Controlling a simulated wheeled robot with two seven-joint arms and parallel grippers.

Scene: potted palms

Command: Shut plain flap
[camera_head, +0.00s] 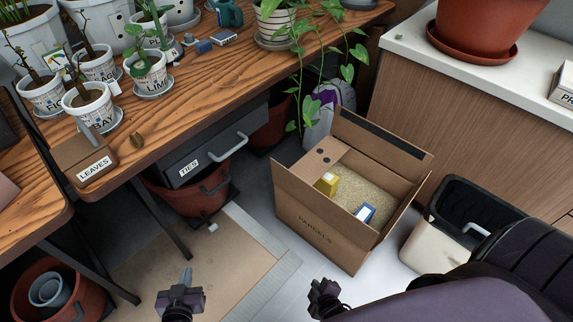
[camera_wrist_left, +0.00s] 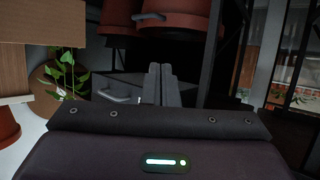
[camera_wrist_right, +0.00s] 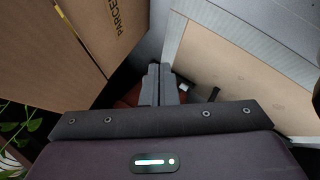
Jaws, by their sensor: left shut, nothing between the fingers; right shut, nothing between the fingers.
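An open cardboard box (camera_head: 318,232) labelled PARCELS stands on the floor. Its back flap (camera_head: 382,140) stands up and has a dark strip along its edge. A flap with two dark dots (camera_head: 326,160) lies inward over the box's left end. The right flap (camera_head: 405,207) is plain and stands up. The front side also rises above the contents; I cannot tell where its flap begins. The box's side shows in the right wrist view (camera_wrist_right: 110,45). My left gripper (camera_head: 187,275) and right gripper (camera_head: 318,287) are shut and empty, apart from the box, on its near side.
The box holds pale filling, a yellow packet (camera_head: 327,183) and a blue-white packet (camera_head: 365,214). A cream bin (camera_head: 425,245) stands close to its right. A wooden bench (camera_head: 200,88) with a drawer (camera_head: 215,145) is at left, a cabinet (camera_head: 470,120) behind right. Floor in front is partly clear.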

